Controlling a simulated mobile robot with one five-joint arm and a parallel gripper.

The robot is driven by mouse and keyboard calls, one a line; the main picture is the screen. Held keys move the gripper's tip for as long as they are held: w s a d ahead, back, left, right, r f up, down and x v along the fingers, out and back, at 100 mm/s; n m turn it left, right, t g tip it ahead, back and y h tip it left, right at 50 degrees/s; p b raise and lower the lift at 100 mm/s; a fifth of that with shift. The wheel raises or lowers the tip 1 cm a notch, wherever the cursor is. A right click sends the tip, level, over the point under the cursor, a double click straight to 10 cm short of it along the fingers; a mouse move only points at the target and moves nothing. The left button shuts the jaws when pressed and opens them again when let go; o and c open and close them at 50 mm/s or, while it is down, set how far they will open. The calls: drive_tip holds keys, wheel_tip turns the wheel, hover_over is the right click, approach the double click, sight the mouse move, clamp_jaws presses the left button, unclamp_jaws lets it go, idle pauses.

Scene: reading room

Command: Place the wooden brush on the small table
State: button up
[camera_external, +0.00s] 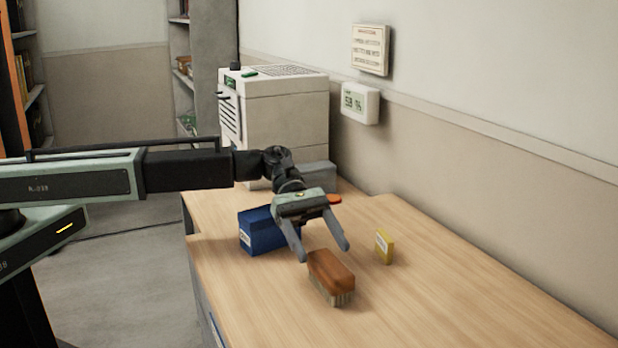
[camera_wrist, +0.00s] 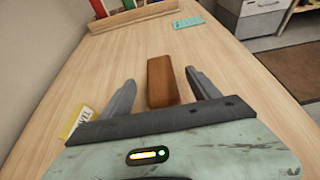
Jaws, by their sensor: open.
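The wooden brush (camera_external: 331,272) has a reddish-brown back and pale bristles. It rests bristles down on the light wood tabletop (camera_external: 420,310). In the wrist view the brush (camera_wrist: 162,82) lies between the two fingers, nearer the right one. My gripper (camera_external: 323,254) is open and empty just above and behind the brush in the external view. The gripper also shows in the wrist view (camera_wrist: 160,88), its fingers spread on either side of the brush. I cannot tell whether this wooden surface is the small table.
A blue box (camera_external: 262,231) stands left of my gripper, and a small yellow box (camera_external: 384,246) stands to the right. A white machine (camera_external: 284,110) is at the back by the wall. In the wrist view, a teal card (camera_wrist: 188,22) and a wooden book holder (camera_wrist: 135,16) lie beyond the brush.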

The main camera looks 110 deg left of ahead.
sight(332, 264)
drive_tip(key=b+x, duration=0.1)
drive_tip(key=x, duration=0.1)
drive_tip(key=f+b+x, duration=0.1)
drive_tip(key=x, duration=0.1)
drive_tip(key=shift+f, duration=0.1)
drive_tip(key=shift+w+d, duration=0.35)
drive_tip(key=shift+w, duration=0.05)
clamp_jaws()
drive_tip(key=shift+r+p, duration=0.45)
wheel_tip(332, 264, up, 3)
drive_tip(key=p, duration=0.3)
drive_tip(key=s+d+r+p, duration=0.1)
drive_tip(key=s+d, duration=0.2)
drive_tip(key=s, duration=1.3)
wheel_tip(332, 264, up, 11)
drive_tip(key=p, duration=1)
drive_tip(key=shift+f, duration=0.2)
drive_tip(key=shift+w, duration=0.1)
